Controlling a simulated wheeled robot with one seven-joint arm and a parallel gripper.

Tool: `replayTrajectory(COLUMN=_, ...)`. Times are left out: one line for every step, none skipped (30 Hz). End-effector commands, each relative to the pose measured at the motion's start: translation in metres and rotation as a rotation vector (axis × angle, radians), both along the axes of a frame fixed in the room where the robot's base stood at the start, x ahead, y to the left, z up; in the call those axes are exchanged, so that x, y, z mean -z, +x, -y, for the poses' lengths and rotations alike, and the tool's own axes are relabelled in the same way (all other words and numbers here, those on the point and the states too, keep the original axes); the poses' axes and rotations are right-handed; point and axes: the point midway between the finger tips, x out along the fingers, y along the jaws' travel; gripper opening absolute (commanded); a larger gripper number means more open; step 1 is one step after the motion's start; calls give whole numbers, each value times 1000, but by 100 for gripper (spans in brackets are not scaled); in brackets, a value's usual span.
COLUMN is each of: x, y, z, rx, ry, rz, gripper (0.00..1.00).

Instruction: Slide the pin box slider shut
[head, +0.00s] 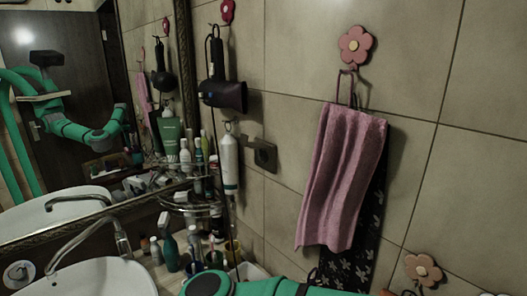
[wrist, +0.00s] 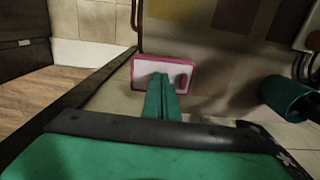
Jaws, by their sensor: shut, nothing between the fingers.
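A small box with a pink rim and a pale top (wrist: 143,70) shows in the upper middle of the wrist view; it looks like the pin box. A pink patch (wrist: 183,84) lies near its right end, which may be its slider, but I cannot tell how far open it is. My gripper (wrist: 161,80) is shut and empty, its green fingers over the front part of the box and hiding some of it. I cannot tell whether the fingertips touch it. I do not make out the box or the fingertips in the head view.
In the head view a white basin (head: 95,280), a crowd of bottles (head: 170,250) and a hanging pink towel (head: 340,180) surround my arm. In the wrist view a green cylinder (wrist: 287,97) is at the right, and a dark edge (wrist: 95,82) runs left of the box.

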Motion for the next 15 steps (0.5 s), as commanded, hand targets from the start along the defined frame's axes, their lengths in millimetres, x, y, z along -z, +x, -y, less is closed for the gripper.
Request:
replayTrajectory(x=-3, y=0, z=0, rx=0, ry=-1, rz=1, gripper=0)
replayTrajectory(x=-5, y=0, z=0, rx=0, ry=-1, rz=1, gripper=0)
replayTrajectory(x=-8, y=0, z=0, rx=0, ry=-1, rz=1, gripper=0)
replayTrajectory(x=-10, y=0, z=0, rx=0, ry=-1, rz=1, gripper=0)
replayTrajectory(x=-12, y=0, z=1, rx=0, ry=-2, rz=1, gripper=0)
replayTrajectory(x=-15, y=1, z=1, rx=0, ry=-2, rz=2, gripper=0)
replayTrajectory(x=-17, y=0, z=1, rx=0, ry=-2, rz=1, gripper=0)
replayTrajectory(x=-19, y=0, z=0, rx=0, ry=-2, rz=1, gripper=0)
replayTrajectory(x=-22, y=0, z=0, rx=0, ry=-2, rz=1, gripper=0)
replayTrajectory(x=-24, y=0, z=0, rx=0, ry=-1, rz=2, gripper=0)
replayTrajectory(x=-26, y=1, z=0, rx=0, ry=-2, rz=3, gripper=0)
replayTrajectory(x=-29, y=1, z=1, rx=0, ry=-2, rz=3, gripper=0)
replayTrajectory(x=-31, y=1, z=0, rx=0, ry=-1, rz=2, gripper=0)
replayTrajectory(x=-33, y=0, z=0, rx=0, ry=-1, rz=2, gripper=0)
replayTrajectory(x=-35, y=0, z=0, rx=0, ry=-1, rz=2, gripper=0)
